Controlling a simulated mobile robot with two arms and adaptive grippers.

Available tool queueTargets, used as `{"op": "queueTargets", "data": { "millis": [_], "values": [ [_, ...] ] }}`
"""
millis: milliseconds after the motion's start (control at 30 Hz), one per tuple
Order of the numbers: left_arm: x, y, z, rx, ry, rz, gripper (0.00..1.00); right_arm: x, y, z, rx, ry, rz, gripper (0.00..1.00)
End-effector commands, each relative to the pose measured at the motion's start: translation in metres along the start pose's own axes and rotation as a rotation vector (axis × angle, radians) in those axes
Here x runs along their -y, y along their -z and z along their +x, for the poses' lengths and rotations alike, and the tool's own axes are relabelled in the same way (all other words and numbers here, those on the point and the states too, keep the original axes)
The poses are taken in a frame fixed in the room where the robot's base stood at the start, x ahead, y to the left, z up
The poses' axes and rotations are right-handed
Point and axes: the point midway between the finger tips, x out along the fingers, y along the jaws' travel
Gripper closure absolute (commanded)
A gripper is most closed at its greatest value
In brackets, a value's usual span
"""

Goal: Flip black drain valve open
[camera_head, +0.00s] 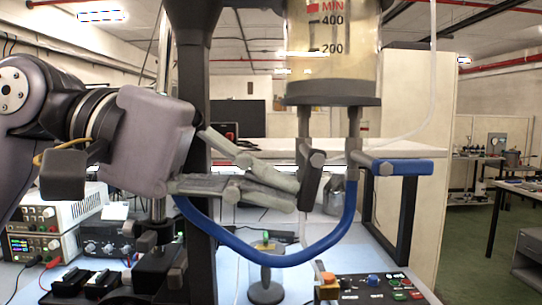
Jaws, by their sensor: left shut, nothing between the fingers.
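The clear cylinder (333,60) with red and black markings stands on a dark base, and two grey pipes run down from it. The black drain valve handle (311,180) is on the left pipe and points down, tilted slightly left at its lower end. A blue valve handle (400,167) is on the right pipe and lies level, pointing right. My left gripper (297,184) reaches in from the left with its fingers shut and empty. Its fingertips are at the left side of the black handle; I cannot tell whether they touch it. My right gripper is not in view.
A blue hose (285,261) loops below the valves, from the right pipe toward the left. A dark column (197,90) stands behind my left gripper. A control box (375,288) with buttons sits below. Bench instruments (48,225) are at the left.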

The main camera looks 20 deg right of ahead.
Motion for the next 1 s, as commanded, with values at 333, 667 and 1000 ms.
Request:
{"op": "queueTargets", "data": {
  "millis": [333,667,1000],
  "values": [
    [-0.01,0.0,-0.004,0.0,0.0,0.0,1.0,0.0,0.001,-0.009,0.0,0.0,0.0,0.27],
    [-0.01,0.0,-0.004,0.0,0.0,0.0,1.0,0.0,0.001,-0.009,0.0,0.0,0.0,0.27],
    [-0.011,-0.011,-0.015,-0.002,-0.001,0.002,1.0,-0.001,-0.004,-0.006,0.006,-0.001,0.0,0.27]
  ]
}}
